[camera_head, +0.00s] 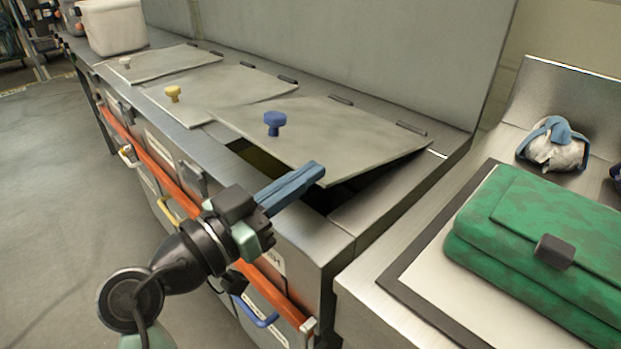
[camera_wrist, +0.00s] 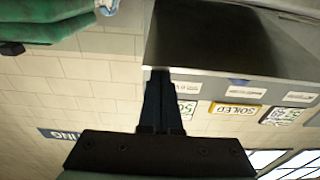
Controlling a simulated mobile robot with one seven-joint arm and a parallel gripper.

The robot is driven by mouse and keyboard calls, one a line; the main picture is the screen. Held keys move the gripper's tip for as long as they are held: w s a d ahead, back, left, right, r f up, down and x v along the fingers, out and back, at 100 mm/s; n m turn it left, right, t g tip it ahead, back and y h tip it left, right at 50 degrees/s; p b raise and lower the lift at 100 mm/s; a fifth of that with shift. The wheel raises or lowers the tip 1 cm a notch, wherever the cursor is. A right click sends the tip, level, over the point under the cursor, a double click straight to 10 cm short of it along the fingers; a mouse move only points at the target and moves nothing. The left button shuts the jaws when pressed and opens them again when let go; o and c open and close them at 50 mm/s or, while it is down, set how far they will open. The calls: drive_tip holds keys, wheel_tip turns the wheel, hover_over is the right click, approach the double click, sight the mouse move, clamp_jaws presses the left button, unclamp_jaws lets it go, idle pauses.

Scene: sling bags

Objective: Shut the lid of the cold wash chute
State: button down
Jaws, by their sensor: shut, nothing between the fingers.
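The chute lid with the blue knob (camera_head: 274,122) is a grey metal plate (camera_head: 340,130), hinged at the back. Its front edge is raised, with a dark gap showing below it. The label on this chute's front is partly hidden and I cannot read it. My gripper (camera_head: 314,171) is shut and empty, its blue fingers at the raised lid's front right corner. I cannot tell whether they touch it. In the wrist view the closed fingers (camera_wrist: 160,75) reach the edge of a dark grey panel (camera_wrist: 215,40).
Two more lids, with a yellow knob (camera_head: 173,92) and a pale knob (camera_head: 125,62), lie farther left. An orange rail (camera_head: 160,160) runs along the front. A green bag (camera_head: 530,240) lies on the right counter, and a white bin (camera_head: 112,27) stands at the far end.

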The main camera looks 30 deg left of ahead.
drive_tip(key=shift+s+a+f+b, duration=0.1)
drive_tip(key=shift+s+f+b, duration=0.05)
drive_tip(key=shift+f+b, duration=0.6)
drive_tip(key=shift+s+a+f+b, duration=0.1)
drive_tip(key=shift+s+f+b, duration=0.05)
drive_tip(key=shift+f+b, duration=0.6)
drive_tip(key=shift+d, duration=0.1)
